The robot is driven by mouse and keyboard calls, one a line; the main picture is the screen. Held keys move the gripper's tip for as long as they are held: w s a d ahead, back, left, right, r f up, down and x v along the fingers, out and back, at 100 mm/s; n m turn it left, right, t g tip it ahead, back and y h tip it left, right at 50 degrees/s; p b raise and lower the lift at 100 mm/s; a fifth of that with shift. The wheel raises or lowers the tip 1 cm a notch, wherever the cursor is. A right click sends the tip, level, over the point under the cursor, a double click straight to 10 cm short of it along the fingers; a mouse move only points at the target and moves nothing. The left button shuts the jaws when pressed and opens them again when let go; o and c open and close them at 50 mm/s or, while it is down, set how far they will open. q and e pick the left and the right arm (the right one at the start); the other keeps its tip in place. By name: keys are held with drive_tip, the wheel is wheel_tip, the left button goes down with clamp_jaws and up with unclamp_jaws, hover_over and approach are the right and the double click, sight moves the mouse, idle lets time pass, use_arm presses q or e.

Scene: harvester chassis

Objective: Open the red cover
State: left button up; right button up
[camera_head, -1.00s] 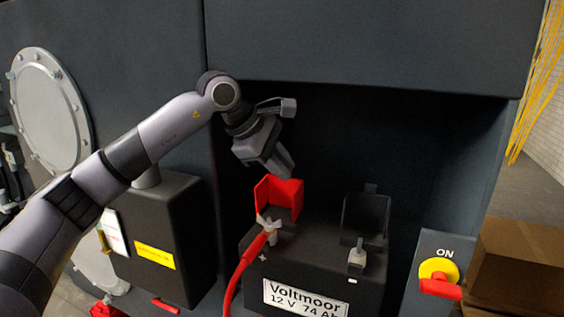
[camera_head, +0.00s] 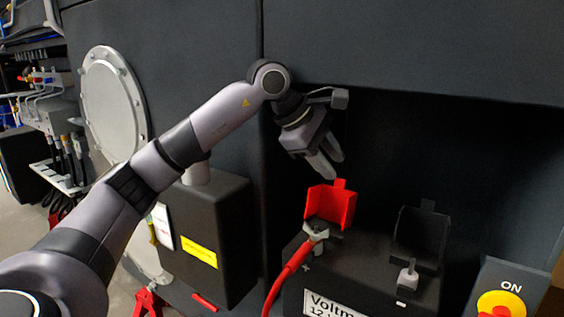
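The red cover (camera_head: 332,205) stands tipped up and open on top of the black battery (camera_head: 370,268), its hollow side and top tab showing. In front of it, a grey clamp (camera_head: 315,234) with a red cable (camera_head: 288,272) sits on the plus terminal, exposed. My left gripper (camera_head: 336,167) is above the red cover, pointing down and to the right. Its two fingers are apart with nothing between them, and it appears clear of the cover. My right gripper is not in view.
A black cover (camera_head: 421,232) stands open on the battery's right, behind a bare terminal (camera_head: 408,277). A yellow-and-red switch (camera_head: 500,304) is at lower right. A black box (camera_head: 213,235) stands left of the battery. A dark panel overhangs the recess.

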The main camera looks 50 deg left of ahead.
use_arm(q)
drive_tip(key=s+a+r+b, duration=0.1)
drive_tip(key=s+a+b, duration=0.2)
drive_tip(key=s, duration=0.9)
drive_tip(key=shift+a+r+b, duration=0.3)
drive_tip(key=shift+a+r, duration=0.05)
drive_tip(key=shift+a, duration=0.95)
